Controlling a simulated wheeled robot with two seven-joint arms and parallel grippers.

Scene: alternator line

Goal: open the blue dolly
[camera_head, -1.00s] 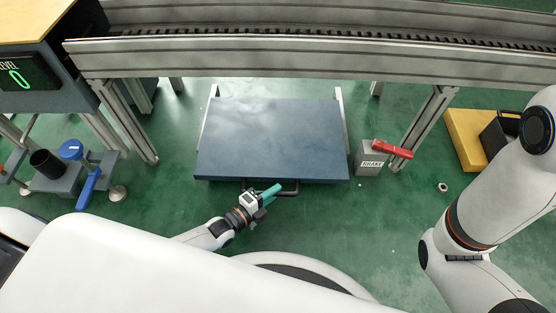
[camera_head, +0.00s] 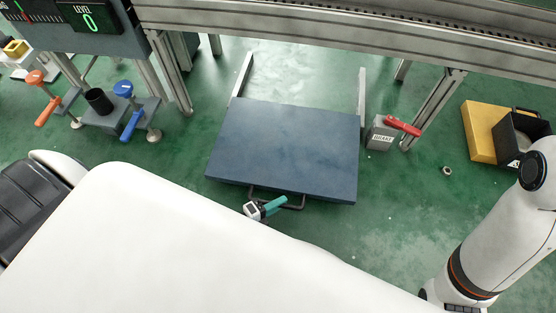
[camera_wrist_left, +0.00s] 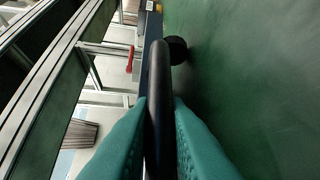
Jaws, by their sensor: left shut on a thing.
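The blue dolly (camera_head: 285,150) is a flat blue platform, low over the green floor, partly out from under the conveyor on two grey rails. A dark bar handle (camera_head: 293,203) runs along its near edge. My left gripper (camera_head: 271,207) has teal fingers and is at the left part of that handle. In the left wrist view the teal fingers (camera_wrist_left: 160,130) are shut on the dark handle bar (camera_wrist_left: 157,85), one on each side. My right arm comes in at the right in the head view, but its gripper is out of view.
A grey brake box with a red lever (camera_head: 403,126) stands right of the dolly. A yellow block (camera_head: 478,130) and a black bin (camera_head: 520,138) stand farther right. Blue- and orange-handled levers (camera_head: 131,124) are at the left. The floor right of the dolly's front is clear.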

